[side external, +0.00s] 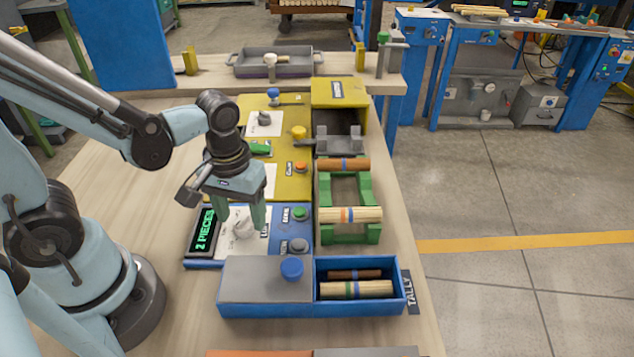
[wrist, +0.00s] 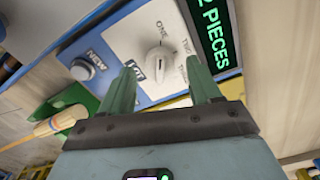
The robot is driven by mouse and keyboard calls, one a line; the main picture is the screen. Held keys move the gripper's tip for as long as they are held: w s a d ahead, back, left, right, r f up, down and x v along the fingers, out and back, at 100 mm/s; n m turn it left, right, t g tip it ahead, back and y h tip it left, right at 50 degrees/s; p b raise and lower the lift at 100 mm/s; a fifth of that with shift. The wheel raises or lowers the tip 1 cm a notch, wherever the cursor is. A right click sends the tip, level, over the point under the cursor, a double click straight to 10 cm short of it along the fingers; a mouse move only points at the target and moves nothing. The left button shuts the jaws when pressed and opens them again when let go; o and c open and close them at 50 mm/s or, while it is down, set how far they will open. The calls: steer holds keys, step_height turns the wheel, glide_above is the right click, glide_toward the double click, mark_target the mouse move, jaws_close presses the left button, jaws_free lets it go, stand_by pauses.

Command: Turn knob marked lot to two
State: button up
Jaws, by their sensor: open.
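The pale lot knob (wrist: 160,58) sits on a white plate on the blue panel, with ONE, TWO and a partly covered third word around it. A dark LOT label (wrist: 137,68) is beside it. In the wrist view the knob seems turned toward ONE, though its pointer is small. My gripper (wrist: 162,64) is open, its green fingers on either side of the knob in the picture; contact cannot be told. In the side view my gripper (side external: 240,221) points down over the knob (side external: 243,229), which is partly hidden. The green display (side external: 205,230) reads 2 PIECES.
A green button (side external: 299,214) and a grey NEW button (side external: 298,246) are right of the knob. A blue-knobbed grey lid (side external: 250,280) and a blue tally box (side external: 407,292) with turned pieces lie in front. A green rack (side external: 372,236) holds spindles. The yellow panel (side external: 290,183) is behind.

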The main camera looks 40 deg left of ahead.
steer(key=shift+f, duration=0.8)
steer(key=c, duration=1)
steer(key=shift+c, duration=0.2)
steer(key=shift+m, duration=0.3)
steer(key=m, duration=1.1)
